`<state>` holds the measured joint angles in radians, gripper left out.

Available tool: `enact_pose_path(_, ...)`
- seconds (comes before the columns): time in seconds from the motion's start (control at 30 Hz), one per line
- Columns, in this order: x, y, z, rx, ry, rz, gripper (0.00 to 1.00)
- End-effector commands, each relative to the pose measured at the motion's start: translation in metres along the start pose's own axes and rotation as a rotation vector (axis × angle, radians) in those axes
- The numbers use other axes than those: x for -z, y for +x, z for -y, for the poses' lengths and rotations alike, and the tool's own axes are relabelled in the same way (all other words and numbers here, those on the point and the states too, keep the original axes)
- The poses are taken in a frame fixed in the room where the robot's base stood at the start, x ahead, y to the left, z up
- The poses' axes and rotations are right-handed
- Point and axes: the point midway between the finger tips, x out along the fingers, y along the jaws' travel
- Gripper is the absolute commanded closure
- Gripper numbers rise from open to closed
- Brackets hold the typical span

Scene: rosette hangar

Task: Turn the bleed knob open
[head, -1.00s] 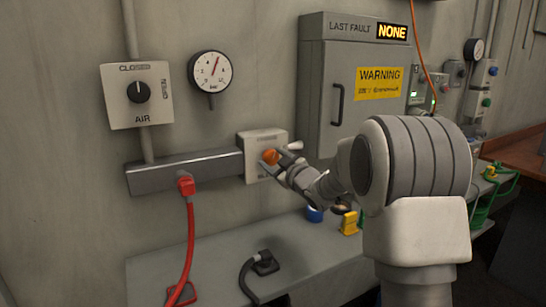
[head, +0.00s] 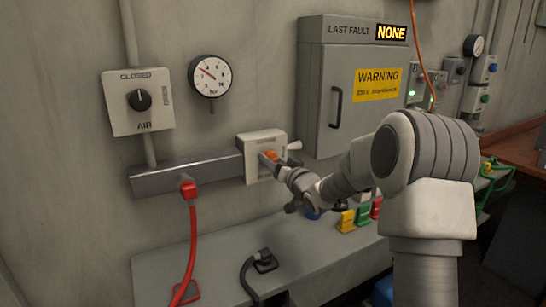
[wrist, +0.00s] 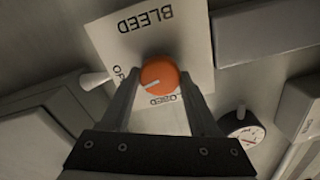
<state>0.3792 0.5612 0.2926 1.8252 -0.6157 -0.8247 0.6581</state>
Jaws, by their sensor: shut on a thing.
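The orange bleed knob (head: 271,154) sits on a pale plate (head: 250,142) at the right end of the grey manifold bar. In the wrist view the knob (wrist: 160,72) faces me, and its white pointer line points left and slightly down, close to the partly hidden OPEN label. The CLOSED label below the knob is partly covered. BLEED reads upside down. My gripper (wrist: 159,84) is shut on the knob, with one finger on each side. In the head view my gripper (head: 274,161) covers part of the knob.
A white nozzle (head: 294,145) sticks out beside the plate. The gauge (head: 209,76) reads low, its needle pointing upper left. The AIR knob (head: 139,99) points up at CLOSED. A red hose (head: 191,235) hangs from the bar (head: 205,170). The fault cabinet (head: 345,120) stands at right.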

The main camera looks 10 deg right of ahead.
Motion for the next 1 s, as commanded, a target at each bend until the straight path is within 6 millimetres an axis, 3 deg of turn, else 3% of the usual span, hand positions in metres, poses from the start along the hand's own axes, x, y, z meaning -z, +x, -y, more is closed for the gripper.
enact_pose_path(0.4,0.0006,-0.0001,-0.0005,0.0,0.196,0.0,0.94)
enact_pose_path(0.97,-0.0004,0.0,-0.0006,0.0,0.227,0.0,0.94)
enact_pose_path(1.0,-0.0004,0.0,-0.0006,0.0,0.226,0.0,0.35)
